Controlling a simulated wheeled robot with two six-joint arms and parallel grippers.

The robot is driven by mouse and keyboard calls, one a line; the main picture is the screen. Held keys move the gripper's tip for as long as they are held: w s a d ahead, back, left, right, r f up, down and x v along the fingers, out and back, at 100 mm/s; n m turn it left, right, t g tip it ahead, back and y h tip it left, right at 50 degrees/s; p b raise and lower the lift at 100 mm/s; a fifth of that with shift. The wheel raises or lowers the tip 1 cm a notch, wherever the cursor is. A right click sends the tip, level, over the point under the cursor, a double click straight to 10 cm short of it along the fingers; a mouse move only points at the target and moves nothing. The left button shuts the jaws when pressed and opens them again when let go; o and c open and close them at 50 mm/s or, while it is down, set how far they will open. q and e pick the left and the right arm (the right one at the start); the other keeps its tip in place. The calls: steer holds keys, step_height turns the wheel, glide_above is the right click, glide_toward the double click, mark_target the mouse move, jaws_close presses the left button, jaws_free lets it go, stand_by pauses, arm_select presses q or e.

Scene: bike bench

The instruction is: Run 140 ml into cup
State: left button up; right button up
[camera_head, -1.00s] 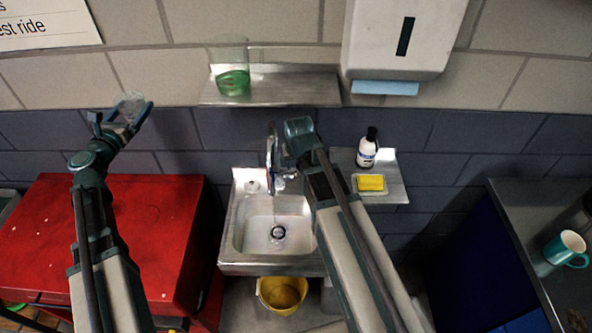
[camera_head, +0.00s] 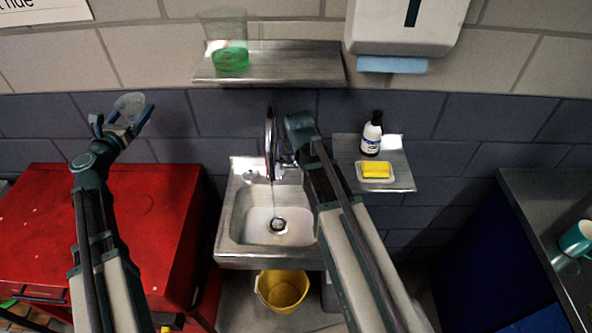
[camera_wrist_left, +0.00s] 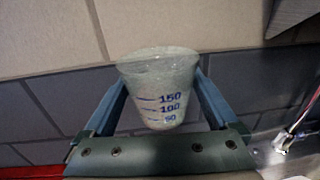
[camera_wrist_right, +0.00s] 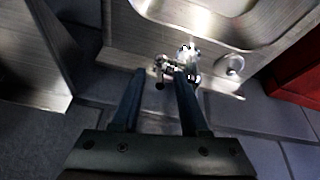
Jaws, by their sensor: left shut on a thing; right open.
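A clear measuring cup (camera_head: 130,105) with blue marks 50, 100 and 150 is held upright in my left gripper (camera_head: 122,122), left of the sink and above the red cabinet. The cup (camera_wrist_left: 160,88) shows between the fingers in the left wrist view; I see no clear water line in it. The tap (camera_head: 270,145) stands behind the sink (camera_head: 230,235), and a thin pale stream drops from it into the basin. My right gripper (camera_wrist_right: 157,78) is open, with its fingertips close to the tap's fittings (camera_wrist_right: 182,62); I cannot tell whether they touch.
A steel shelf (camera_head: 290,66) above holds a container with green contents (camera_head: 231,58). A side shelf (camera_head: 403,178) carries a bottle (camera_head: 371,135) and a yellow sponge (camera_head: 376,170). A red cabinet (camera_head: 120,230) stands left, a yellow bucket (camera_head: 283,290) below, a teal mug (camera_head: 577,240) far right.

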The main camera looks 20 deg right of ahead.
mark_target(296, 163)
arm_select(q)
steer(key=shift+f+b, duration=1.35)
steer(key=shift+f, duration=0.5)
arm_select(e)
steer(key=shift+x, duration=2)
steer(key=shift+c, duration=0.2)
jaws_close()
